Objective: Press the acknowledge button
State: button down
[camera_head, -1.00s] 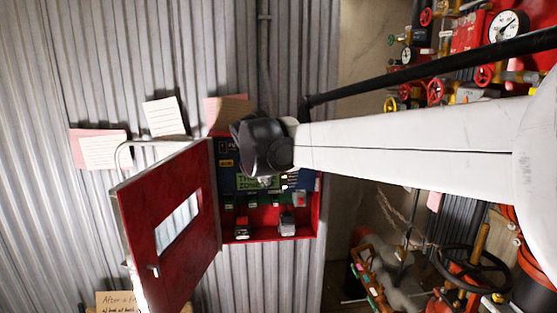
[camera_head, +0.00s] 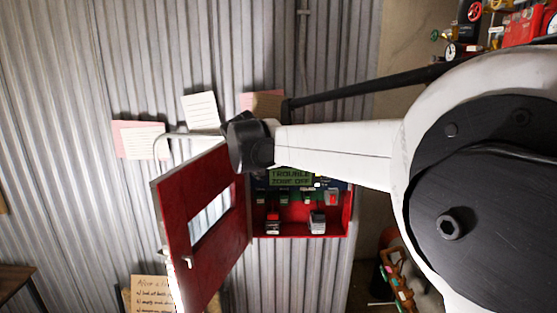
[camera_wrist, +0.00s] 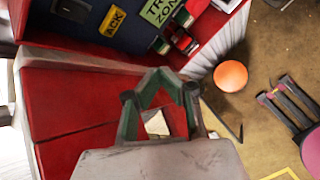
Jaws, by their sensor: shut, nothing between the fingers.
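The acknowledge control is on the dark blue panel (camera_wrist: 60,32) inside the red cabinet. In the wrist view a yellow ACK label (camera_wrist: 112,22) shows near the top, with a dark rectangular button (camera_wrist: 73,10) to its left at the top edge. My gripper (camera_wrist: 160,76) is shut and empty, its fingertips together below and right of the label, apart from the button. In the head view my wrist covers the panel's upper left; the ACK label, the button and my fingertips are hidden there.
The red cabinet door (camera_head: 203,235) stands open on the left. The cabinet (camera_head: 346,215) holds a green display (camera_head: 291,177) reading TROUBLE, and several small switches below. Paper notes (camera_head: 201,111) hang on the corrugated wall. Red valves and gauges are at the upper right.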

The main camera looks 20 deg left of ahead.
jog(key=w+a+p, duration=0.1)
jog(key=w+a, duration=0.1)
jog(key=w, duration=0.6)
jog(key=shift+a+p, duration=0.15)
jog(key=shift+p, duration=0.25)
jog(key=shift+w, duration=0.25)
dwell(1.0)
jog(key=shift+w+a, duration=0.1)
jog(key=shift+w, duration=0.15)
jog(key=shift+w+a, duration=0.15)
jog(key=shift+w, duration=0.35)
dwell(0.9)
jog(key=shift+s, duration=0.1)
jog(key=shift+s+d, duration=0.25)
jog(key=shift+s, duration=0.55)
jog(key=shift+s, duration=0.1)
jog(key=shift+s+d+b, duration=0.25)
jog(key=shift+s+b, duration=0.05)
jog(key=shift+s, duration=0.45)
jog(key=shift+s+d+b, duration=0.2)
jog(key=shift+s+b, duration=0.15)
jog(key=shift+s, duration=0.45)
jog(key=shift+s+d+b, duration=0.25)
jog(key=shift+s+b, duration=0.05)
jog(key=shift+s, duration=0.45)
jog(key=shift+d, duration=0.1)
